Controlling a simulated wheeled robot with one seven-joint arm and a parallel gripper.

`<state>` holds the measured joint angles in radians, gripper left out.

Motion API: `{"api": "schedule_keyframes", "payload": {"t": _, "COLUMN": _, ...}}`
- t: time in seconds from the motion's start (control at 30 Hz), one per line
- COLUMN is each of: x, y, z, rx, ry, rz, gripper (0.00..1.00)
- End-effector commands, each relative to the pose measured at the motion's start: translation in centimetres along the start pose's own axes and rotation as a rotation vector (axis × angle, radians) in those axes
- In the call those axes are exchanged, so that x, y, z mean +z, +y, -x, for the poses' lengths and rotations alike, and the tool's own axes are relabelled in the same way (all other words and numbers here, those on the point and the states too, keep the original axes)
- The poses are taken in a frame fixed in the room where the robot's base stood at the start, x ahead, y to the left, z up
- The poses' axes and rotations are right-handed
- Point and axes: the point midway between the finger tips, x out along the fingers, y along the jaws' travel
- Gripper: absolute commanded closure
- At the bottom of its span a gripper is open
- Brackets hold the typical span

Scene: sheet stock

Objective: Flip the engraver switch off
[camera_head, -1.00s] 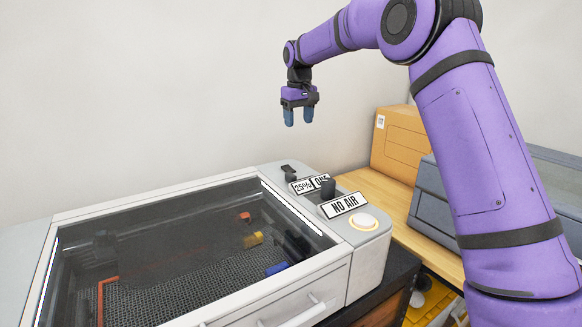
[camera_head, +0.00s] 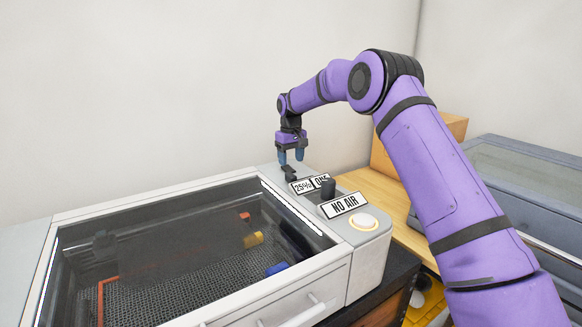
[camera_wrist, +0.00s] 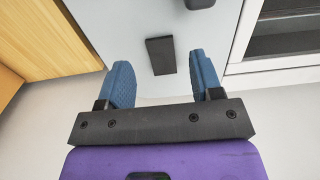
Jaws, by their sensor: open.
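The engraver (camera_head: 150,202) is a pale grey machine with a dark see-through lid. Its control panel (camera_head: 374,247) runs along the right side. A small black switch (camera_head: 289,173) sits at the panel's far end; in the wrist view it is a dark rectangle (camera_wrist: 161,56). My gripper (camera_head: 291,158) is open and empty, pointing down just above the far end of the panel, close to the switch. In the wrist view the blue fingers (camera_wrist: 160,66) stand either side of the switch's line. I cannot tell whether they touch it.
A black knob (camera_head: 328,187), a NO AIR label (camera_head: 344,204) and a round lit button (camera_head: 363,222) are nearer on the panel. Small coloured blocks lie under the lid. A wooden table (camera_head: 375,190) with an orange box (camera_head: 384,160) and a grey case (camera_head: 530,180) stands at right.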

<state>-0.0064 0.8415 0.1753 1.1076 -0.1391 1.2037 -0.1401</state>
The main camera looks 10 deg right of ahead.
Motion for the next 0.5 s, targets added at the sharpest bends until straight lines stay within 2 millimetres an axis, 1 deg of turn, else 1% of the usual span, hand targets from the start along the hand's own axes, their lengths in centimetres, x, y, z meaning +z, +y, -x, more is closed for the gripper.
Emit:
{"api": "schedule_keyframes", "payload": {"t": 0.03, "x": 0.1, "y": 0.0, "z": -0.9, "rx": -0.001, "ry": -0.002, "rz": 0.000, "gripper": 0.40}}
{"api": "schedule_keyframes", "payload": {"t": 0.1, "x": 0.0, "y": 0.0, "z": -1.7, "rx": -0.001, "ry": -0.002, "rz": 0.000, "gripper": 0.40}}
{"api": "schedule_keyframes", "payload": {"t": 0.2, "x": 0.0, "y": 0.0, "z": -2.5, "rx": 0.000, "ry": 0.000, "rz": 0.000, "gripper": 0.40}}
{"api": "schedule_keyframes", "payload": {"t": 0.33, "x": 0.0, "y": 0.0, "z": -3.1, "rx": 0.001, "ry": 0.000, "rz": 0.000, "gripper": 0.40}}
{"api": "schedule_keyframes", "payload": {"t": 0.5, "x": 0.0, "y": 0.0, "z": -3.2, "rx": 0.001, "ry": 0.000, "rz": 0.000, "gripper": 0.40}}
